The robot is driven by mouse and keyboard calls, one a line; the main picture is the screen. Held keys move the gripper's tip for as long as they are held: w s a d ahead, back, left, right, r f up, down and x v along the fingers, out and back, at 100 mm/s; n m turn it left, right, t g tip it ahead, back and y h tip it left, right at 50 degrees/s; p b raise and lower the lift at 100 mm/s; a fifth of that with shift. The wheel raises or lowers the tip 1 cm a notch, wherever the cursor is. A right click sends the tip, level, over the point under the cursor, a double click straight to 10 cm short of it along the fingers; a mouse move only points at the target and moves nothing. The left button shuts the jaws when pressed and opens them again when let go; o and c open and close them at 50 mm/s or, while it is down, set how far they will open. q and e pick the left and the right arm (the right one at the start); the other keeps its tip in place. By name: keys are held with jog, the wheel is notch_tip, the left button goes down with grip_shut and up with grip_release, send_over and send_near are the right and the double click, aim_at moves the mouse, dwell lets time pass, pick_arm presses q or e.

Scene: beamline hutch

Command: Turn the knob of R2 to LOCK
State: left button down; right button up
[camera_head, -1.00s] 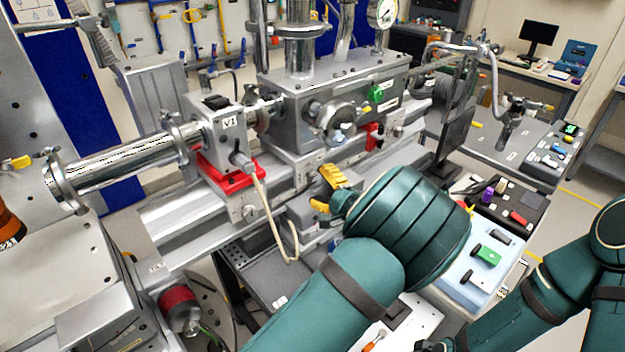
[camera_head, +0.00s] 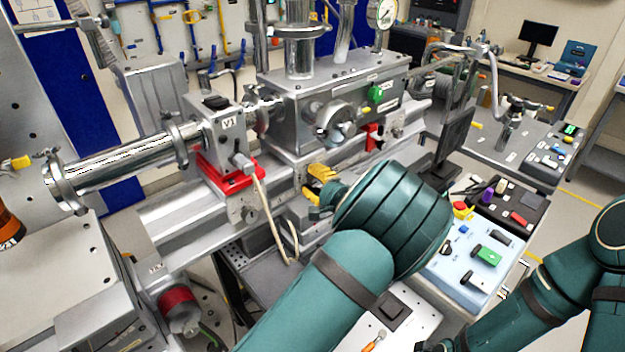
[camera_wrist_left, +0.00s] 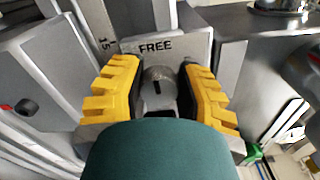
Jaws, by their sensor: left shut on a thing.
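In the left wrist view, a round grey knob (camera_wrist_left: 158,86) with a dark mark on its face sits below a plate marked FREE (camera_wrist_left: 155,47). My left gripper (camera_wrist_left: 156,95) has its yellow fingers on both sides of the knob and is shut on it. In the head view, the left gripper (camera_head: 318,186) is at the front of the metal rail, below the steel chamber. The knob is hidden there by my gripper and arm. No R2 or LOCK label can be read.
The steel chamber (camera_head: 335,95) with a handwheel stands behind the left gripper. The valve block V1 (camera_head: 228,140) on a red base is to its left, with a pale cable (camera_head: 268,212) hanging close by. A control panel (camera_head: 465,262) lies to the right.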

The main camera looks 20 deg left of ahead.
pick_arm(q)
jog(key=shift+r, duration=0.1)
pick_arm(e)
jog(key=shift+r, duration=0.2)
pick_arm(q)
jog(key=m+p, duration=0.2)
jog(key=m, duration=0.1)
jog(key=shift+r+p, duration=0.15)
jog(key=shift+p, duration=0.15)
jog(key=shift+w+m+p, duration=0.1)
jog(key=shift+m+p, duration=1)
jog(key=shift+m, duration=0.8)
pick_arm(e)
jog(key=shift+t, duration=0.3)
jog(key=shift+w+d+r, duration=0.1)
jog(key=shift+w+r, duration=0.15)
jog(key=shift+r, duration=0.5)
jog(key=shift+w+r, duration=0.3)
jog(key=shift+r, duration=0.4)
jog(key=shift+w+d+r, duration=0.1)
jog(key=shift+w+r, duration=0.15)
jog(key=shift+r, duration=0.5)
pick_arm(q)
jog(key=c, duration=0.6)
grip_release()
jog(key=v, duration=1.2)
